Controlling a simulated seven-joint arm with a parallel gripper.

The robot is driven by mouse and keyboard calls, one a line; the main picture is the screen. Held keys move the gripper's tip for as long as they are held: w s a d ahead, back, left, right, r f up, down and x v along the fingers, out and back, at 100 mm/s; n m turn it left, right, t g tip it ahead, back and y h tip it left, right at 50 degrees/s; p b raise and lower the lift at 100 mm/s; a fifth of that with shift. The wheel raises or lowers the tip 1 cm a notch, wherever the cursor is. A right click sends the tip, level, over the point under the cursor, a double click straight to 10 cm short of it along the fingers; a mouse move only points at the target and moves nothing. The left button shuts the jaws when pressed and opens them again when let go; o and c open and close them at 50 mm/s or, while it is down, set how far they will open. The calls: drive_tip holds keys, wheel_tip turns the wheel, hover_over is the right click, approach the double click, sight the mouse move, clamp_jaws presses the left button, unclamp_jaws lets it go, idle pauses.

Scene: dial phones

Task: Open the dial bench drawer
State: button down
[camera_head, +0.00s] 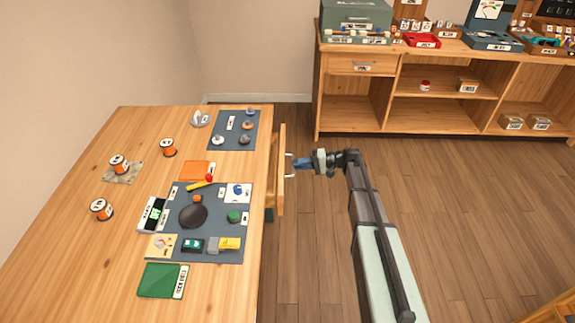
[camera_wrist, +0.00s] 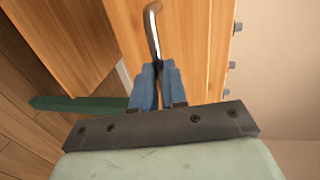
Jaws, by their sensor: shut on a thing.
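The dial bench (camera_head: 85,220) is a wooden table on the left in the head view. Its drawer (camera_head: 281,180) is on the bench's right side, and its front stands a little out from the bench edge. A pale metal handle (camera_head: 290,166) is on the drawer front. My gripper (camera_head: 297,164) reaches the handle from the right. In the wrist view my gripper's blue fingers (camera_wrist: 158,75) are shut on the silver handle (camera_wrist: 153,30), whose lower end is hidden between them. The wooden drawer front (camera_wrist: 185,35) fills the area behind. The drawer's inside is mostly hidden.
Spools, blue mats (camera_head: 215,250) and small parts lie on the bench top. A wooden shelf unit (camera_head: 355,85) with boxes and trays stands at the back right. The wood floor (camera_head: 460,200) to the right of the drawer is clear around my arm.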

drive_tip(key=f+v, duration=0.2)
drive_tip(key=v, duration=0.7)
drive_tip(key=d+f+v, duration=0.1)
drive_tip(key=f+v, duration=0.1)
drive_tip(key=v, duration=0.8)
drive_tip(key=c, duration=1.2)
unclamp_jaws()
drive_tip(key=shift+o, duration=0.2)
drive_tip(key=shift+d, duration=0.15)
drive_tip(key=v, duration=0.7)
drive_tip(key=shift+d, duration=0.2)
